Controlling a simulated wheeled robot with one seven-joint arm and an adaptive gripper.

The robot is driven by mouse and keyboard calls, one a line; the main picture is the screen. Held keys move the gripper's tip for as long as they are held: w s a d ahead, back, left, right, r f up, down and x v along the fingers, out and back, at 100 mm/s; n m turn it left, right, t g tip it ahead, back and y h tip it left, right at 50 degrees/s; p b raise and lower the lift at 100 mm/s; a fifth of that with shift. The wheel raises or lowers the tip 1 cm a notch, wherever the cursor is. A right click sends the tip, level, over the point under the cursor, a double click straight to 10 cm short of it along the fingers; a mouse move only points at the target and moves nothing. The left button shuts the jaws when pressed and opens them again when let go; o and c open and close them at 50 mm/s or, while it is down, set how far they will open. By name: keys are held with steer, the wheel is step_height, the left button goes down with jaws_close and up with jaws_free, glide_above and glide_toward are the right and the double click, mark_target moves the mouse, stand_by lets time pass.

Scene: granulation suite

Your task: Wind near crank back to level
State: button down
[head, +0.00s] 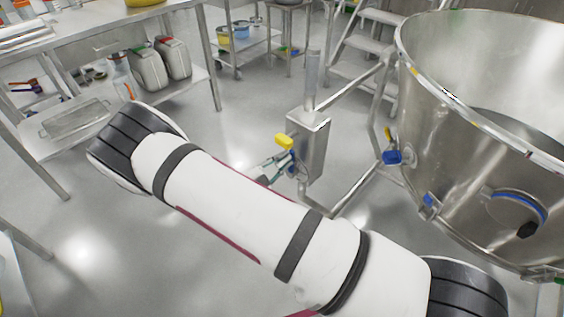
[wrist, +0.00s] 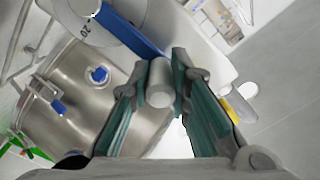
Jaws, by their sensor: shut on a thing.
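A steel gearbox housing (head: 308,148) stands on a post frame left of the big steel bowl. A blue crank part (head: 296,168) shows on its near side, below a yellow part (head: 284,141). My gripper (head: 280,166) is at this crank, small and partly hidden by my arm. In the wrist view, my gripper (wrist: 163,88) has its teal-padded fingers on either side of a grey cylindrical crank grip (wrist: 160,80) and is shut on it. A blue crank bar (wrist: 130,36) slants beside the grip. A pale round dial (wrist: 88,8) marked "20" is behind it.
The big steel bowl (head: 420,90) fills the right, with a blue fitting (head: 392,157) on its side. A bench with a lower shelf (head: 190,82) holding jerrycans (head: 150,68) is at the left. Steps (head: 362,42) stand behind. Open floor lies between.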

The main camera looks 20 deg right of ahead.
steer(key=shift+w+a, duration=0.15)
steer(key=shift+w, duration=0.05)
stand_by(0.3)
steer(key=c, duration=1.5)
jaws_free()
steer(key=shift+s, duration=0.1)
steer(key=v, duration=1.2)
